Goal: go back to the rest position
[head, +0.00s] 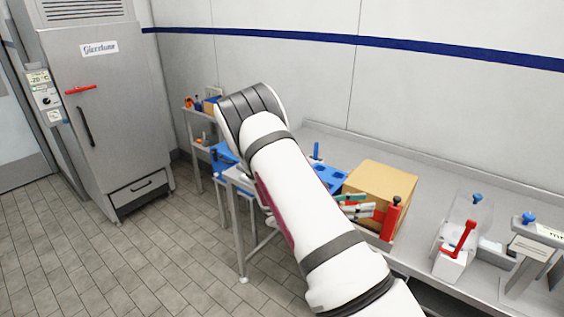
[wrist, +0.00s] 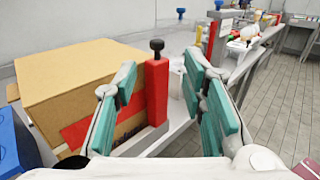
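My gripper (wrist: 163,75) is open in the wrist view, its two teal-padded fingers spread apart. Nothing is held between the fingers. A red post with a black knob (wrist: 157,88) shows through the gap, beyond the fingers; I cannot tell how far off it is. In the head view my gripper (head: 354,205) shows only in part, behind my white arm, in front of a cardboard box and beside the red post (head: 391,218). My arm reaches out over the steel bench's near edge.
A cardboard box (head: 381,180) stands on the steel bench (head: 440,190). Blue items (head: 325,172) lie left of it. A white device with a red lever (head: 459,247) and another stand (head: 532,248) are at right. A tall grey cabinet (head: 108,100) stands at left. The tiled floor (head: 130,260) is clear.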

